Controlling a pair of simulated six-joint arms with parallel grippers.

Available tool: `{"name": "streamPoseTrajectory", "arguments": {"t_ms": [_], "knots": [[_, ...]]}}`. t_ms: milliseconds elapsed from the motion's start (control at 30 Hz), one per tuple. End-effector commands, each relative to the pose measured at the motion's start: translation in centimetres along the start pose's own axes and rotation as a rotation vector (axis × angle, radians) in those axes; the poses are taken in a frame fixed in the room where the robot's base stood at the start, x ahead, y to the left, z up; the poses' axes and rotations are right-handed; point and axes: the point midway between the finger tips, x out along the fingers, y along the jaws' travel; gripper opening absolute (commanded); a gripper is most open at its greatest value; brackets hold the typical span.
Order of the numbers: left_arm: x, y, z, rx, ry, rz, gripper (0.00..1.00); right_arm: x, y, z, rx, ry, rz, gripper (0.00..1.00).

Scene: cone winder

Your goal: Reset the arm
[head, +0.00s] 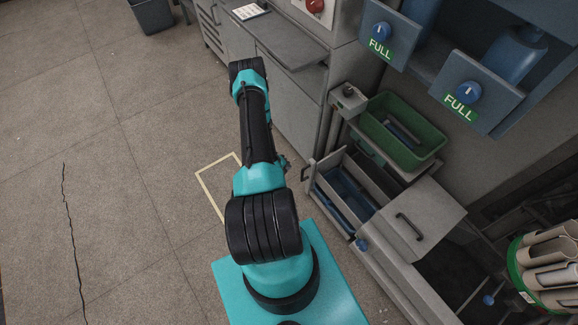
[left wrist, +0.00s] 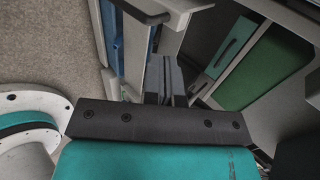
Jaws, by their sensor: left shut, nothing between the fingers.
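My left arm stands on its teal base and reaches up through the middle of the head view. My left gripper (head: 284,162) is mostly hidden behind the arm there; only a small dark part shows at the arm's right side. In the left wrist view its dark fingers (left wrist: 168,82) are together, with nothing between them. They point toward the open drawer (left wrist: 133,45) and its light rim, seemingly above it; contact cannot be told. My right gripper is in neither view.
The open drawer (head: 343,192) holds blue dividers. A green bin (head: 401,125) stands behind it. Blue dispensers marked FULL (head: 468,92) hang above. Floor at left is clear.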

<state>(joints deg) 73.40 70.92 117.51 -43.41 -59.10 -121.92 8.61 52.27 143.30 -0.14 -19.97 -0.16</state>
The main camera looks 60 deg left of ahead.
Motion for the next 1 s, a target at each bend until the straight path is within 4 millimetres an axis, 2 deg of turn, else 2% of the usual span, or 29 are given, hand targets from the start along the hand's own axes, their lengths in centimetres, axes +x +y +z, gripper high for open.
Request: {"name": "streamPoseTrajectory", "arguments": {"t_ms": [400, 567, 667, 767, 1000], "knots": [[0.1, -0.1, -0.1, -0.003, 0.002, 0.001, 0.00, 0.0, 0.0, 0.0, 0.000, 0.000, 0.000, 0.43], [0.7, -1.4, -1.4, -0.062, 0.027, 0.021, 0.00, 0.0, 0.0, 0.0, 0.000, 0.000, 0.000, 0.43], [1.4, -3.2, -3.2, -0.149, 0.058, 0.053, 0.00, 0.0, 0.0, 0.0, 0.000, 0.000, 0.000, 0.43], [2.2, -5.4, -5.9, -0.268, 0.096, 0.104, 0.00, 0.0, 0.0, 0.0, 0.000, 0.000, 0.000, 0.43], [2.7, -10.4, -13.3, -0.580, 0.147, 0.269, 0.00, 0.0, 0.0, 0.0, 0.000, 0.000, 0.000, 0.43]]}}
